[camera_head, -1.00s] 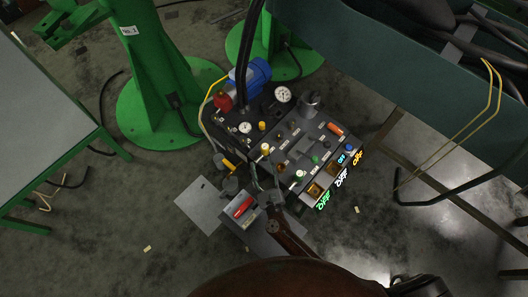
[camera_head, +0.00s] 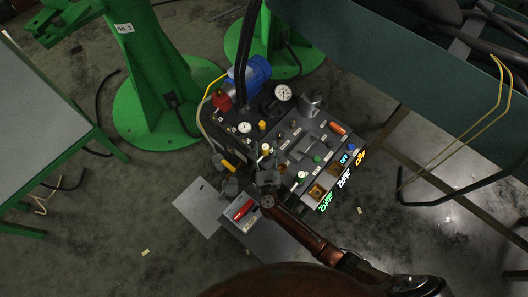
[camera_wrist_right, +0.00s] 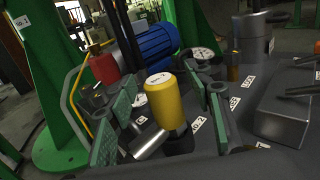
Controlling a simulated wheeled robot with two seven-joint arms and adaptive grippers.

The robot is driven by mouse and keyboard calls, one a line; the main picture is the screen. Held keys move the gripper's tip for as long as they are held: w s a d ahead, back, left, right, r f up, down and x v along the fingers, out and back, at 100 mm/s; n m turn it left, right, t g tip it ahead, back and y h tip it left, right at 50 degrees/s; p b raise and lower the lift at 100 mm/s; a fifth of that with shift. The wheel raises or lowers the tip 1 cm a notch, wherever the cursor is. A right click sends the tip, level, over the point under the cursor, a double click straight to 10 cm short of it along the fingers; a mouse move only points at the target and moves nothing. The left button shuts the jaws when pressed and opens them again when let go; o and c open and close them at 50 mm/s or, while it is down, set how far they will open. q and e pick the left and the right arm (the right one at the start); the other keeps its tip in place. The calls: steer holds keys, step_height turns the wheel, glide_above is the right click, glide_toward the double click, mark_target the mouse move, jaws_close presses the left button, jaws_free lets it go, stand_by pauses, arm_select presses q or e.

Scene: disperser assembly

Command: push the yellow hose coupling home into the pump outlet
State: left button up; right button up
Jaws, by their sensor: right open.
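A yellow cylinder with a white labelled top (camera_wrist_right: 170,98) stands upright on a black collar on the machine panel in the right wrist view. It shows small in the head view (camera_head: 266,148). I cannot tell if it is the hose coupling; another yellow piece (camera_head: 228,167) lies tilted at the panel's left edge. My right gripper (camera_wrist_right: 170,90) is open, with a green-padded finger on each side of the yellow cylinder and visible gaps. In the head view the right gripper (camera_head: 268,175) is over the panel's near left part. I cannot clearly identify the pump outlet. My left gripper is out of view.
A blue motor (camera_head: 250,74) and a red part (camera_head: 222,101) stand at the panel's back left. Gauges (camera_head: 284,93), knobs and a grey cylinder (camera_head: 312,102) crowd the panel. A grey box with a red handle (camera_head: 243,210) is close left of my arm.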

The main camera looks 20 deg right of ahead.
steer(key=shift+c, duration=0.6)
jaws_close()
steer(key=shift+r, duration=0.1)
